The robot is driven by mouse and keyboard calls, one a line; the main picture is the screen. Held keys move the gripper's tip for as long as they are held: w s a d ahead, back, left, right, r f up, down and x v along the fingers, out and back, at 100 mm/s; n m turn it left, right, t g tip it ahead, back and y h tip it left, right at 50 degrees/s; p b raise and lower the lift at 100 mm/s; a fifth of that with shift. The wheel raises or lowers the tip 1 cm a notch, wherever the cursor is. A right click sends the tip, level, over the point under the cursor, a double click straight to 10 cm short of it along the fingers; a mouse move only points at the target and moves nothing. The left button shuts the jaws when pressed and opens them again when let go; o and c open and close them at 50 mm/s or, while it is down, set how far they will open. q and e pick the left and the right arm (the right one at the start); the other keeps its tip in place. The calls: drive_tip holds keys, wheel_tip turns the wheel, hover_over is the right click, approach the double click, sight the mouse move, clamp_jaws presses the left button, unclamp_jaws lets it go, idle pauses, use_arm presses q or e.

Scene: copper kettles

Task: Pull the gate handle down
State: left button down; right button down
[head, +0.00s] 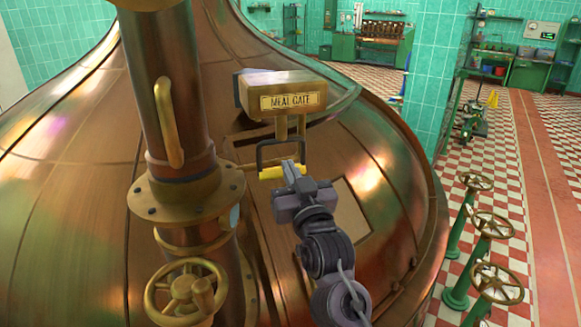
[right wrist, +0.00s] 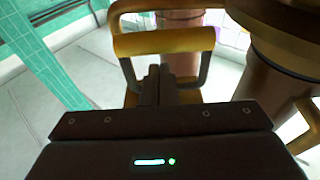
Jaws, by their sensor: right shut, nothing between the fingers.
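The gate handle is a dark bail with a yellow grip bar (head: 271,173). It hangs under the brass box marked MEAL GATE (head: 290,97), on the copper kettle's slope. My right gripper (head: 291,170) is at the right end of the grip in the head view, with its fingers shut and empty. In the right wrist view the yellow grip bar (right wrist: 165,41) spans across, just beyond the shut fingertips (right wrist: 158,72), which lie between the bail's two dark sides. I cannot tell whether the fingers touch the bar. My left gripper is not in view.
The copper kettle (head: 60,150) fills the left and middle. A copper column (head: 165,90) with a brass handle and a handwheel (head: 186,290) stands left of the gate. Green valve stands with brass wheels (head: 493,225) stand at right on the checkered floor (head: 520,195).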

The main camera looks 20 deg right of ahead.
drive_tip(key=shift+w+f, duration=0.1)
drive_tip(key=shift+f, duration=0.1)
wheel_tip(320, 180, down, 8)
drive_tip(key=b, duration=0.4)
drive_tip(key=shift+r+b, duration=0.2)
drive_tip(key=shift+b, duration=0.15)
drive_tip(key=shift+r, duration=0.1)
